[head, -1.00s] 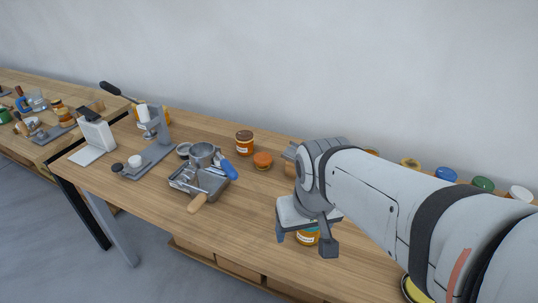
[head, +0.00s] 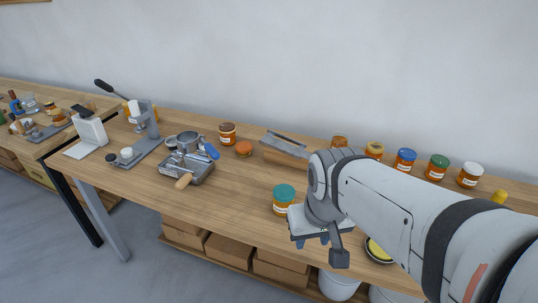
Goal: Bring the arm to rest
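My gripper (head: 320,248) hangs at the front edge of the wooden table (head: 240,213), with its fingers pointing down. A gap shows between its fingers and I see nothing held there. My arm reaches in from the right of the picture and hides part of the table. A honey jar with a teal lid (head: 284,198) stands upright on the table just left of my gripper, apart from it.
Several jars, one with a blue lid (head: 404,160), stand along the back right. A metal tray with tools (head: 187,170) and a grey lever press (head: 146,125) stand at left. A yellow round item (head: 377,250) lies beneath my arm. Cardboard boxes (head: 228,251) sit below.

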